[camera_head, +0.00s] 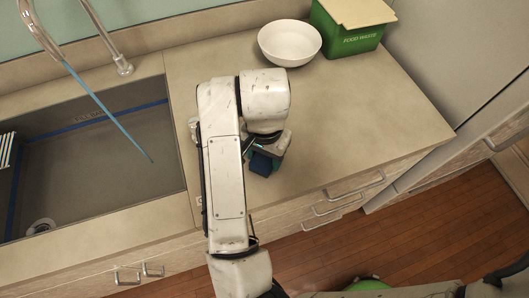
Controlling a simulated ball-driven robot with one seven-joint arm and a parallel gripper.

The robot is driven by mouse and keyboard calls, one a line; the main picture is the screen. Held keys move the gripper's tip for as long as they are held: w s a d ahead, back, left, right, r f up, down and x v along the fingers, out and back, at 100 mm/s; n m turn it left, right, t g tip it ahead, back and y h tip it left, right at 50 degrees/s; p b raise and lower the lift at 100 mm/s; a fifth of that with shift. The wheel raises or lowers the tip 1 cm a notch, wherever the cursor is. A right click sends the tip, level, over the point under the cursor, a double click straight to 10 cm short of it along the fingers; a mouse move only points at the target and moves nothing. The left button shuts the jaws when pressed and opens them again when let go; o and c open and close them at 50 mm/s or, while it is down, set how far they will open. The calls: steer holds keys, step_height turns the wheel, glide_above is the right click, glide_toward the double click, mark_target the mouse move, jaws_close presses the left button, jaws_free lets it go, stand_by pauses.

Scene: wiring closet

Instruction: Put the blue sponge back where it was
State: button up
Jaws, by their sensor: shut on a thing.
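The blue sponge (261,163) shows as a small dark blue block over the beige counter, just right of the sink. My gripper (268,150) is shut on it, pointing down from the end of my white arm. The arm and wrist hide part of the gripper and the upper part of the sponge. I cannot tell whether the sponge touches the counter.
The grey sink (100,165) with its tap (121,64) lies left. A white bowl (289,42) and a green food waste bin (345,38) stand at the back. The counter (350,125) is clear to the right. Drawer handles line the front.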

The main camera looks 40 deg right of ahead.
steer(key=shift+f+b, duration=0.35)
steer(key=o, duration=1)
steer(key=o, duration=0.5)
steer(key=shift+o, duration=0.2)
steer(key=shift+r+p, duration=3.6)
steer(key=shift+r, duration=0.45)
steer(key=shift+s+f, duration=0.1)
